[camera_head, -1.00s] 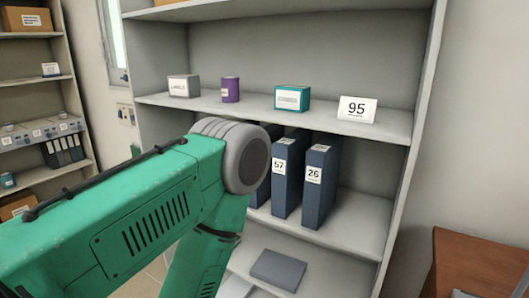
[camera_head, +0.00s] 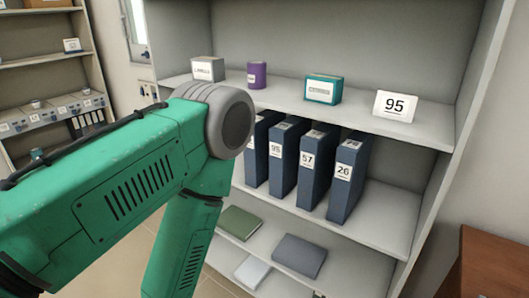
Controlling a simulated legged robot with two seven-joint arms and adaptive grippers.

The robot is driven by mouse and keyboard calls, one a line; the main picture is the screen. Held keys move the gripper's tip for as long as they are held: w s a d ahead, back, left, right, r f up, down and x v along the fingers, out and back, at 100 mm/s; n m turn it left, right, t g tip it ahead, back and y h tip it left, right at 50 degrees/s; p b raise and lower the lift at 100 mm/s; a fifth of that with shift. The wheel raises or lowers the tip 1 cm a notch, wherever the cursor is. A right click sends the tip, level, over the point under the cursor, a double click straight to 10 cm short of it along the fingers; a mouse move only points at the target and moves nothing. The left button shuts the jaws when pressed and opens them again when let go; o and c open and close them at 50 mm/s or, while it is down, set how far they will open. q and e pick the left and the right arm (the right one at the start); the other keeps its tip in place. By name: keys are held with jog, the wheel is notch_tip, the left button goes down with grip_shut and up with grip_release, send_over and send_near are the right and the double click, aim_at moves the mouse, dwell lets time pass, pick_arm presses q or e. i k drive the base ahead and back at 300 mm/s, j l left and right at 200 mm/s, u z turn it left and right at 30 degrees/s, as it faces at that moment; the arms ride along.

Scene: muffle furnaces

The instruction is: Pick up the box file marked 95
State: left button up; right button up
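The dark blue box file marked 95 (camera_head: 282,160) stands upright on the middle shelf. The box file marked 57 (camera_head: 315,165) and the box file marked 26 (camera_head: 346,178) stand to its right. A white card reading 95 (camera_head: 396,106) stands on the shelf above. My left arm fills the left of the view, with its elbow in front of the shelf unit. Neither gripper is in view.
The upper shelf holds a grey box (camera_head: 208,69), a purple tin (camera_head: 257,75) and a teal box (camera_head: 323,89). The lower shelf holds a green book (camera_head: 239,222), a grey book (camera_head: 299,255) and a pale one (camera_head: 252,271). A brown wooden piece of furniture (camera_head: 490,265) stands at right.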

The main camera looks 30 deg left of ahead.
aim_at(285, 137)
jog(key=i+u, duration=0.25)
jog(key=u, duration=0.15)
jog(key=i+u, duration=0.35)
jog(key=k+j, duration=0.05)
jog(key=k, duration=0.05)
